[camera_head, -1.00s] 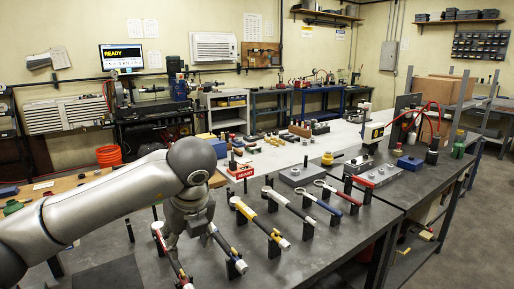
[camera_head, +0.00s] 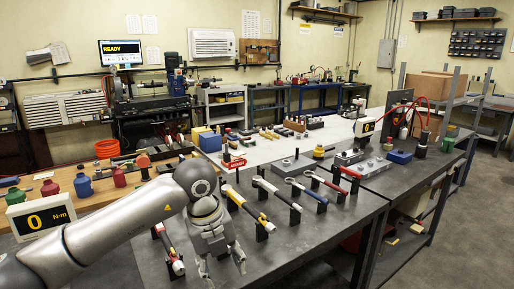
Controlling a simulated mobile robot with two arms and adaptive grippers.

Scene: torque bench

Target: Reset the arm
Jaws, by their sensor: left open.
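My left arm comes in from the left, and its gripper (camera_head: 223,266) points down over the front of the dark bench (camera_head: 290,262). The fingers are apart, with nothing visible between them. A red-handled torque wrench (camera_head: 168,248) rests on stands left of the gripper. A yellow-handled wrench (camera_head: 247,207), a white-and-black one (camera_head: 276,193), a blue one (camera_head: 308,194) and a red one (camera_head: 328,183) rest in a row to its right. The gripper covers the bench between the red-handled and yellow-handled wrenches. My right gripper is not in view.
A torque display (camera_head: 41,218) reading 0 N·m stands at left, beside several coloured bottles (camera_head: 83,186). A red ADJUST sign (camera_head: 233,161) stands behind the wrenches. A grey fixture block (camera_head: 290,167) and a blue box (camera_head: 400,157) sit farther right. The bench's front right is clear.

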